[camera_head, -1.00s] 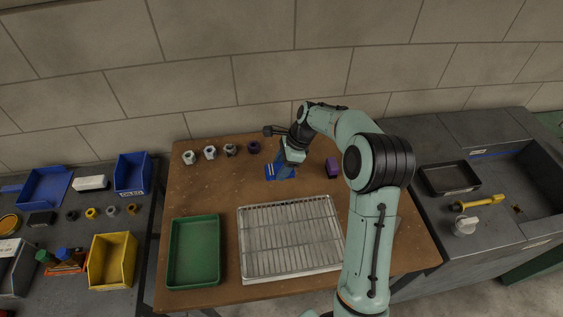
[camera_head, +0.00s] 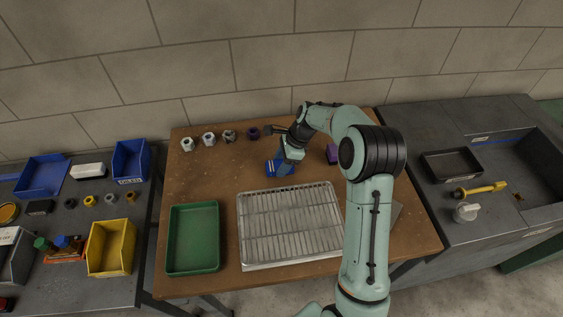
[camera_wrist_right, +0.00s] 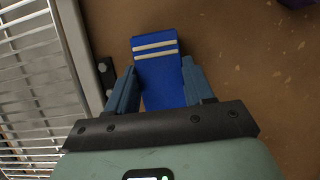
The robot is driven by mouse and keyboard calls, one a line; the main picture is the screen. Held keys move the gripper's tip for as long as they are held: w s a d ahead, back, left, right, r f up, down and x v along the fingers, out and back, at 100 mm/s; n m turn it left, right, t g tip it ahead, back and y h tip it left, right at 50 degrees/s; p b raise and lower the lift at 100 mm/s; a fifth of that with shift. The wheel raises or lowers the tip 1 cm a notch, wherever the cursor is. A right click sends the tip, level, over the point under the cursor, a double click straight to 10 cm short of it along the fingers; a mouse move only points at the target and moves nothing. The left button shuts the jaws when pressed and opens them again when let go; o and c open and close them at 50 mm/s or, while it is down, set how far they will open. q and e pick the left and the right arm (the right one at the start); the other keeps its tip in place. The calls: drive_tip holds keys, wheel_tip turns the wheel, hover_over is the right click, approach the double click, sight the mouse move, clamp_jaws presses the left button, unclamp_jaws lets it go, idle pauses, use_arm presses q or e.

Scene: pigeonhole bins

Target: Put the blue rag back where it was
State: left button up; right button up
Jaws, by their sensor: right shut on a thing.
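The blue rag (camera_head: 275,168) with pale stripes shows on the brown table's back half, just behind the wire rack. My right gripper (camera_head: 287,167) is shut on it from above. In the right wrist view the rag (camera_wrist_right: 156,72) lies between the two blue-grey fingers of the gripper (camera_wrist_right: 160,85), and its striped end sticks out past them. I cannot tell whether the rag touches the tabletop. My left gripper is not in view.
The wire rack (camera_head: 290,224) and a green tray (camera_head: 193,267) fill the table's front. Several nuts, one of them dark purple (camera_head: 253,133), line the back, and a purple block (camera_head: 332,154) stands right of the gripper. Blue bins (camera_head: 130,160) and a yellow bin (camera_head: 111,247) are at left.

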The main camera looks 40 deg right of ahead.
drive_tip(key=shift+f, duration=0.4)
drive_tip(key=o, duration=1)
drive_tip(key=o, duration=0.5)
drive_tip(key=shift+o, duration=0.2)
